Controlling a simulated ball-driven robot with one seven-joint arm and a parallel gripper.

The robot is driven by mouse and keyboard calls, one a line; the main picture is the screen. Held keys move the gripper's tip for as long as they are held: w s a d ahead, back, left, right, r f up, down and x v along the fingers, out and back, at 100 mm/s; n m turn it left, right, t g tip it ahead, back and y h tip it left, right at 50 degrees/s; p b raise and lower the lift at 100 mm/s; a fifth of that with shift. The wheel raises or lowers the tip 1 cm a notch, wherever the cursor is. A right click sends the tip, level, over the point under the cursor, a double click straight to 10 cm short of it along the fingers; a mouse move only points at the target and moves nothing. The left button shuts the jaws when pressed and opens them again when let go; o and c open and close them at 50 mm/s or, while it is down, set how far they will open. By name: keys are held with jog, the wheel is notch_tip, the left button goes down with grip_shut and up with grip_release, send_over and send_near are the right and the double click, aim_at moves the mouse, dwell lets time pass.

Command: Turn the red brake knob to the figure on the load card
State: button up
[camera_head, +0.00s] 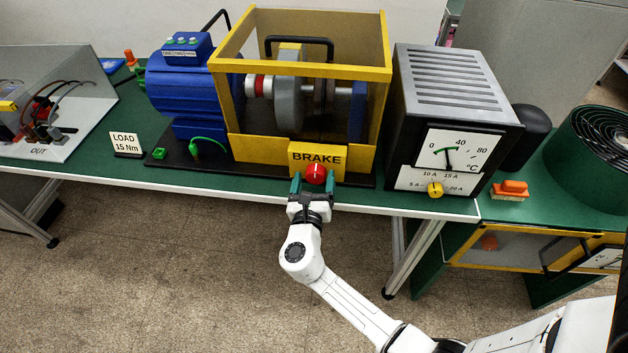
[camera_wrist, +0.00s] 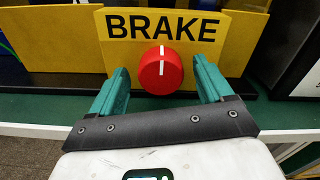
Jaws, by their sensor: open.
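The red brake knob (camera_head: 316,174) is on the yellow BRAKE panel (camera_head: 318,157) at the front of the yellow-framed machine. In the wrist view the knob (camera_wrist: 161,71) shows a white pointer line, close to vertical. No scale figures are visible around it. My gripper (camera_head: 314,185) is at the knob, with its green fingers apart; in the wrist view the fingers (camera_wrist: 161,85) stand left and right of the knob with a gap on each side. The load card (camera_head: 126,143) stands on the bench at the left and reads "LOAD 15 Nm".
A blue motor (camera_head: 182,88) stands left of the yellow guard (camera_head: 300,75). A grey meter box (camera_head: 455,90) with a yellow knob (camera_head: 435,189) is to the right. An orange brush (camera_head: 510,190) lies near the right bench edge. The floor in front is clear.

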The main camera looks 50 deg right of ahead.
jog(key=shift+c, duration=0.5)
jog(key=c, duration=1)
jog(key=shift+o, duration=0.2)
jog(key=shift+b, duration=0.3)
